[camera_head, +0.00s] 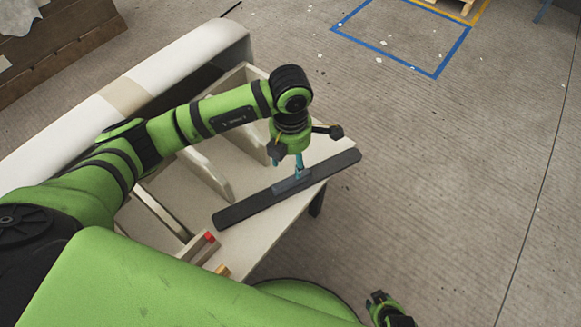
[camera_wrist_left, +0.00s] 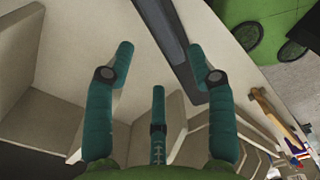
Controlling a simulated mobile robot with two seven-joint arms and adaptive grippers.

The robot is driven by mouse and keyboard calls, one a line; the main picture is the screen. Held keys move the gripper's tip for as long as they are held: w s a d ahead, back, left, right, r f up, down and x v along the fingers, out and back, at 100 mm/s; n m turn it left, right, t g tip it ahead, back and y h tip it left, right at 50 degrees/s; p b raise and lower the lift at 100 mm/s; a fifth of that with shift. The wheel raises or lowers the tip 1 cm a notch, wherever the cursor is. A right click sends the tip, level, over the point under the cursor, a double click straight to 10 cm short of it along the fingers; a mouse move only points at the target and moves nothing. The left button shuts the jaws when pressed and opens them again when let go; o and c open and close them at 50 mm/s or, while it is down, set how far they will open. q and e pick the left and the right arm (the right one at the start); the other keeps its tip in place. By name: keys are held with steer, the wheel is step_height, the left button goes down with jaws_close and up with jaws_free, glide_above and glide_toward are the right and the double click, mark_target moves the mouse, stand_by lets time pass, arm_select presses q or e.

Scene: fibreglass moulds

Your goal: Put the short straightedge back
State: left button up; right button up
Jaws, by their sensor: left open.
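The straightedge, a long dark bar (camera_head: 245,208) with a grey raised block on its middle, lies along the front part of the cream table (camera_head: 268,236). Its right end is by the table's edge. In the left wrist view the bar (camera_wrist_left: 166,30) runs down from the top, partly behind one fingertip. My left gripper (camera_head: 297,168) points down just above the block, its teal fingers apart. In the left wrist view the open gripper (camera_wrist_left: 162,58) has nothing clearly between its fingers; contact with the block cannot be told. My right gripper (camera_head: 382,303) is low at the bottom right, too small to judge.
Upright pale panels (camera_head: 207,175) stand on the table behind the bar. Small wooden pieces with a red end (camera_head: 209,238) lie at the front left. A long white rounded mould (camera_head: 150,85) runs along the back.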

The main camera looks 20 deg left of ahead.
arm_select(q)
steer(key=shift+r, duration=2.05)
